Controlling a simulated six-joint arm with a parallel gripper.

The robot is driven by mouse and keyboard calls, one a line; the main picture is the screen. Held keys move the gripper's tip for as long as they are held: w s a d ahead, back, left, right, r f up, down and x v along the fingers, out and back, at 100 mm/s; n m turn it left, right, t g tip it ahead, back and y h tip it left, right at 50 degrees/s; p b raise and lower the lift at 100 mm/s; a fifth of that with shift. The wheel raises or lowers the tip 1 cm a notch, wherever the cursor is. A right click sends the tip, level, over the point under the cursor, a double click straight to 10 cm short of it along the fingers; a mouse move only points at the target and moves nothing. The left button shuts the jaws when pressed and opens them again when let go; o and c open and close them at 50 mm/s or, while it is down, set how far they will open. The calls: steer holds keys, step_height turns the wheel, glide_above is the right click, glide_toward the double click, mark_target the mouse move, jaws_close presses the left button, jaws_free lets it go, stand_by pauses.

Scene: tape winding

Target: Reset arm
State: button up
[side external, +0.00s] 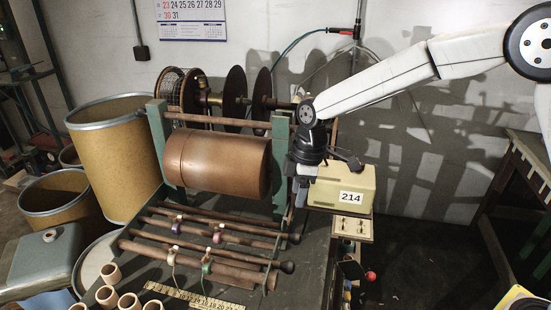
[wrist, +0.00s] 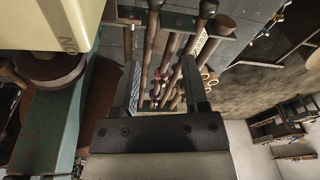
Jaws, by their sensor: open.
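My gripper (side external: 301,190) hangs at the right end of the winding machine, in front of the cream box marked 214 (side external: 345,190). In the wrist view its two fingers (wrist: 162,88) stand apart with nothing held between them. A large copper-coloured drum (side external: 217,163) lies level between green uprights (side external: 160,140), to the left of my gripper. Several brown rods (side external: 215,228) lie across the bench below the drum, with small coloured rings on them. The rods also show beyond the fingers in the wrist view (wrist: 170,60).
Tall tan bins (side external: 115,160) stand at the left. Dark discs (side external: 235,93) are behind the drum. Several short tubes (side external: 128,301) and a ruler (side external: 190,297) lie at the bench front. A green table (side external: 525,160) stands at the right, with open floor before it.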

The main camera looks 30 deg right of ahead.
steer(key=s+d+f+m+t+h, duration=0.1)
steer(key=s+d+f+m+t, duration=0.1)
steer(key=s+d+m, duration=1)
steer(key=s+d+f, duration=0.1)
steer(key=s+d, duration=0.1)
steer(key=s, duration=0.3)
steer(key=shift+s+f+m+h, duration=0.2)
steer(key=shift+s+m+h, duration=0.1)
steer(key=shift+s+h, duration=0.1)
